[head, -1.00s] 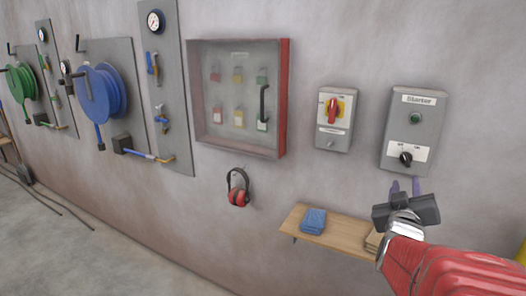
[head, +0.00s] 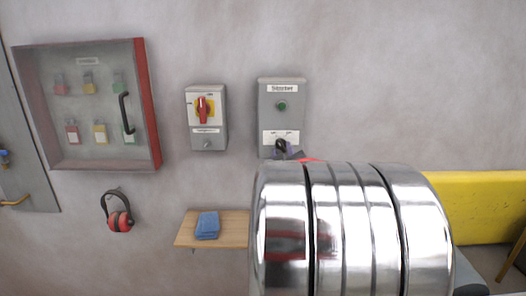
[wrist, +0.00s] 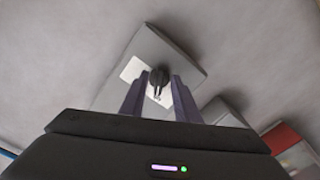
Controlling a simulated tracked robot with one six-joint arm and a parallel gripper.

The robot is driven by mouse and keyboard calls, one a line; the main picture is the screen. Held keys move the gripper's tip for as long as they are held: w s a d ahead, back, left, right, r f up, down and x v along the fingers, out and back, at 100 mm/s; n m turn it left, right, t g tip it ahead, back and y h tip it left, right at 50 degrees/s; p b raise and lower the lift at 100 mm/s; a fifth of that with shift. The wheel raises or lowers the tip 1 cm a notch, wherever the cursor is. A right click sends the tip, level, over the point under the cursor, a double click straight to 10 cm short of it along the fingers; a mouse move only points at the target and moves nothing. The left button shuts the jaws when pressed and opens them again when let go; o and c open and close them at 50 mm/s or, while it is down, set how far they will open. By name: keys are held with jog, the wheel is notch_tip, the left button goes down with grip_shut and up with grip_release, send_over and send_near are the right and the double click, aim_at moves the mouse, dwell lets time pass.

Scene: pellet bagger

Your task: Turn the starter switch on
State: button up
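The grey starter box (head: 268,95) is on the wall in the head view, with a "Starter" label and a green button (head: 282,106). Its black starter switch (head: 280,143) is a rotary knob on a white plate near the bottom. The box (wrist: 165,45) appears tilted in the wrist view, with the knob (wrist: 159,76) between my finger ends. My gripper (wrist: 160,80) is open, one purple finger to each side of the knob. I cannot tell whether they touch it. In the head view my arm hides most of the gripper; the knob's setting is unclear.
A grey box with a red-and-yellow rotary switch (head: 203,109) is left of the starter. A wooden shelf (head: 188,232) with a blue cloth (head: 207,225) is below. A red-sided cabinet (head: 150,100) and earmuffs (head: 120,220) are farther left; a yellow object (head: 480,205) is right.

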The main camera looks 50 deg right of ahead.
jog(key=shift+w+d, duration=0.15)
grip_shut()
dwell(0.4)
